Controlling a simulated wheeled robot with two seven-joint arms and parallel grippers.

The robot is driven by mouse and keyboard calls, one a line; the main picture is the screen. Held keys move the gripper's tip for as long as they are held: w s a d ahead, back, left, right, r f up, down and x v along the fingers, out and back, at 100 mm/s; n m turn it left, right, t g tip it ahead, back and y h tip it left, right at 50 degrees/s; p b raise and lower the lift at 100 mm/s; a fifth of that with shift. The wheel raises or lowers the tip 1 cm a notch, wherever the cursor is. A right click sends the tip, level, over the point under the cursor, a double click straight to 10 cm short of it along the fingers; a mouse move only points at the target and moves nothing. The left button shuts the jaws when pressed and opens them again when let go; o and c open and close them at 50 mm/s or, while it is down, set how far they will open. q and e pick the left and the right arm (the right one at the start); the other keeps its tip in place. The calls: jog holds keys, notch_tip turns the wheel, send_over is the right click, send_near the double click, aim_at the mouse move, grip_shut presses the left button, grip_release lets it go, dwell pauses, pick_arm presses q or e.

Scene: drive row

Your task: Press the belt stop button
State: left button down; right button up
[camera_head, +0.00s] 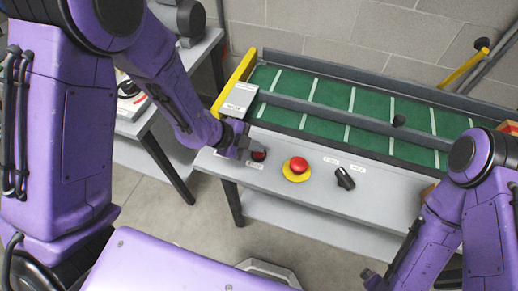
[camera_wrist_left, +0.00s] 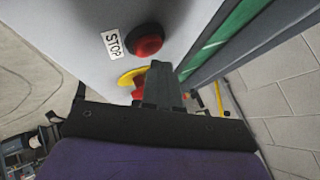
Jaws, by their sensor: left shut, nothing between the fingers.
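The belt stop button is a red button in a dark ring (camera_wrist_left: 148,40), next to a STOP label (camera_wrist_left: 113,43) in the left wrist view. It also shows in the head view (camera_head: 259,155), partly covered by my left gripper (camera_head: 242,150). My left gripper is shut and empty, its fingers (camera_wrist_left: 163,80) over the grey panel close to the button. In the wrist view the fingertips appear beside the button; I cannot tell whether they touch it. My right gripper (camera_head: 372,279) is low at the right, its fingers too small to read.
A red mushroom button on a yellow base (camera_head: 297,168) sits right of the stop button, then a black knob (camera_head: 345,178). A green belt (camera_head: 375,103) with grey rails runs behind the panel. Another bench (camera_head: 140,120) stands at the left.

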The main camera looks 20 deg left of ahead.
aim_at(255, 154)
pick_arm(q)
notch_tip(255, 154, up, 6)
jog(key=p, duration=0.6)
jog(key=shift+f, duration=0.1)
dwell(0.7)
